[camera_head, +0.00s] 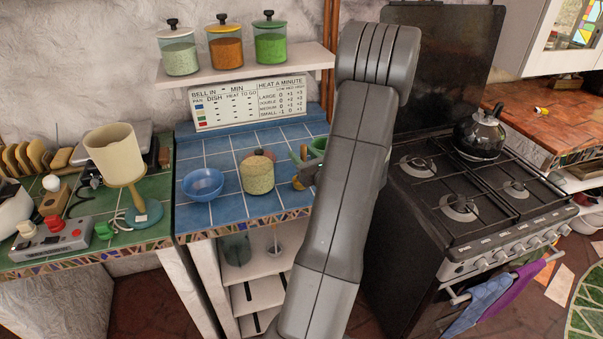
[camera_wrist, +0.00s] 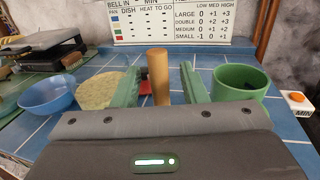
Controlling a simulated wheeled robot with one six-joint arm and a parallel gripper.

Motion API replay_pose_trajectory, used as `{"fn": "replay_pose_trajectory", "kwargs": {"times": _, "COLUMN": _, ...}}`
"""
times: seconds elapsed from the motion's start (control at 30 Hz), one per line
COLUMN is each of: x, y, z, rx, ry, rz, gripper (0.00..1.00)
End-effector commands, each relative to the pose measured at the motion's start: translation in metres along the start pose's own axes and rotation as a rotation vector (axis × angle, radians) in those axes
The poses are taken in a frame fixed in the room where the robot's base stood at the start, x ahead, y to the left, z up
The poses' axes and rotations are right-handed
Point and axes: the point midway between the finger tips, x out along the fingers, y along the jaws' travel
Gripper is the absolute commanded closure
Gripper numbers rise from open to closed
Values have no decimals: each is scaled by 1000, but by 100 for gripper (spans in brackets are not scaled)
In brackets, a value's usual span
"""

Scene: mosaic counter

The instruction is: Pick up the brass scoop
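An upright golden-brown cylinder (camera_wrist: 158,78) stands between my gripper's two green fingers in the wrist view. It looks like the brass scoop's handle, but I cannot make out a scoop bowl. My gripper (camera_wrist: 160,84) is open, with a gap on each side of the cylinder. In the head view, my arm covers most of this spot. A small golden-brown piece (camera_head: 298,182) shows at the arm's left edge, and I cannot tell whether it is the scoop.
On the blue tiled counter (camera_head: 222,160), a blue bowl (camera_head: 203,184) and a lidded jar (camera_head: 257,175) stand left of my gripper. A green pot (camera_wrist: 240,84) is close on the right, with an orange button (camera_wrist: 297,98) beyond. A shelf with jars (camera_head: 270,42) hangs above.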

Motion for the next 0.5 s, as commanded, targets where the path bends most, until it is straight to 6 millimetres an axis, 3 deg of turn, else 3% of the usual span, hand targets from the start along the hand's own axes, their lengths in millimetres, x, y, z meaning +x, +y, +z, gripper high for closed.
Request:
{"fn": "replay_pose_trajectory", "kwargs": {"times": 0.17, "x": 0, "y": 0, "z": -1, "rx": 0, "ry": 0, "rz": 0, "gripper": 63}}
{"fn": "replay_pose_trajectory", "kwargs": {"times": 0.37, "x": 0, "y": 0, "z": 0, "rx": 0, "ry": 0, "rz": 0, "gripper": 100}}
{"fn": "replay_pose_trajectory", "kwargs": {"times": 0.5, "x": 0, "y": 0, "z": 0, "rx": 0, "ry": 0, "rz": 0, "gripper": 100}}
